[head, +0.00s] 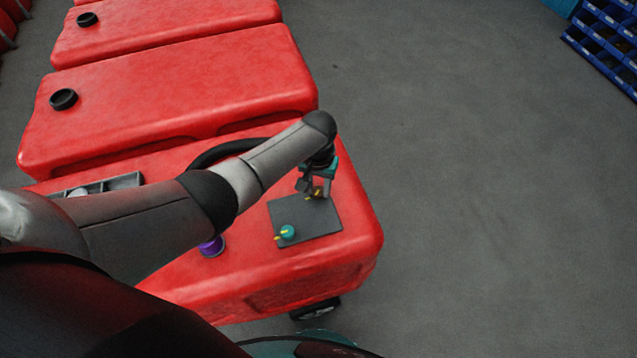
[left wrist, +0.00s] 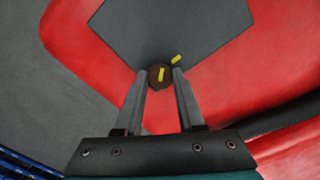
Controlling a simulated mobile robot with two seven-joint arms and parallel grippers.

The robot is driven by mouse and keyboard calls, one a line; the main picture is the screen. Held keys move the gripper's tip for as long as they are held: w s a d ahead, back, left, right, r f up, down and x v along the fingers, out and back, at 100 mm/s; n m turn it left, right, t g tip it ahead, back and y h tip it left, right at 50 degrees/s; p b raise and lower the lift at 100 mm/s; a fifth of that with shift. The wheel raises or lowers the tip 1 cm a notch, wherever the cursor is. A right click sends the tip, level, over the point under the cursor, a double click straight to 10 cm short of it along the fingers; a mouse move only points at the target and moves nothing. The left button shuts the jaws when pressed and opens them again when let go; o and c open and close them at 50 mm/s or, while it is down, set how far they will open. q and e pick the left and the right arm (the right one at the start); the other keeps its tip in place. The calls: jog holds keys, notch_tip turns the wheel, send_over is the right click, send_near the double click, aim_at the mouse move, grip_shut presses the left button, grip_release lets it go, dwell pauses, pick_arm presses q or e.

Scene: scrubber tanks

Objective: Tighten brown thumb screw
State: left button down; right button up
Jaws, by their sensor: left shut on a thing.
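The brown thumb screw (left wrist: 154,77) sits at the edge area of a dark grey plate (left wrist: 165,25) and has a yellow mark on its top. A second yellow mark (left wrist: 176,59) lies on the plate beside it; the two marks point in different directions. My left gripper (left wrist: 160,80) is shut on the brown screw, one finger on each side. In the head view my left gripper (head: 314,192) is over the far part of the plate (head: 320,222) and mostly hides the screw. My right gripper is not in view.
A teal knob (head: 288,232) with yellow marks is on the plate's near left. A purple object (head: 211,247) stands left of it, partly behind my arm. A grey tray (head: 122,182) and red tanks (head: 190,85) lie beyond. Open floor (head: 480,200) is to the right.

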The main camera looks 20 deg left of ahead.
aim_at(318, 191)
pick_arm(q)
jog(key=m, duration=0.3)
jog(key=shift+r+m+p, duration=0.1)
jog(key=shift+m+p, duration=0.25)
jog(key=shift+m, duration=0.05)
jog(key=m, duration=0.4)
jog(key=shift+w, duration=0.1)
jog(key=shift+w+m, duration=0.1)
jog(key=shift+m, duration=0.2)
jog(key=c, duration=0.5)
grip_release()
notch_tip(318, 191, up, 15)
jog(key=p, duration=0.5)
jog(key=shift+p, duration=0.35)
jog(key=shift+r, duration=0.1)
